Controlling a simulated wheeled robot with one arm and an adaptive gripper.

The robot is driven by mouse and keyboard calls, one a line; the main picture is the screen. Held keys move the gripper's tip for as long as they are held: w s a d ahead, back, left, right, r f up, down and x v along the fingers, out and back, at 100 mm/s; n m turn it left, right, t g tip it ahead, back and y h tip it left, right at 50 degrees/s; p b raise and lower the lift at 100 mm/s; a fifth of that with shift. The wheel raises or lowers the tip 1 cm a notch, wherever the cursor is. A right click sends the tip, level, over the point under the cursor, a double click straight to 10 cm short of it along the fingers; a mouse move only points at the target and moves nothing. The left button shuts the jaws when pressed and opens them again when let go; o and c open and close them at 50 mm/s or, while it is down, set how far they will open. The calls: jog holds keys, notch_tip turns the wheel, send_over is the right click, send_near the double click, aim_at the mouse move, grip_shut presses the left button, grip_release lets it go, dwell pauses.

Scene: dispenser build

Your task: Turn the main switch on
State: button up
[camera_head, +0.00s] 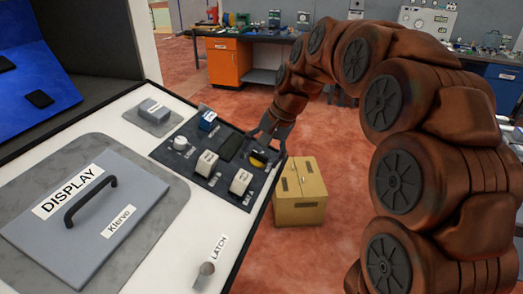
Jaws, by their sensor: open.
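A dark control panel (199,187) is set in the white worktop and carries several controls. A dark rotary knob with yellow on it (259,158) sits at its right edge. Its label is too small to read, so I cannot tell if it is the main switch. A blue control (208,120), a round white knob (181,143) and two white blocks (205,163) (241,181) are also on the panel. My gripper (262,142) is open and points down just above the yellow knob, with fingertips close to it. I cannot tell whether they touch it.
A grey DISPLAY lid with a black handle (89,197) fills the worktop's left. A LATCH knob (205,269) stands near the front edge. A yellow box (299,192) is on the red floor. Workbenches stand at the back.

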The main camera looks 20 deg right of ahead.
jog(key=shift+f, duration=0.15)
jog(key=c, duration=1.2)
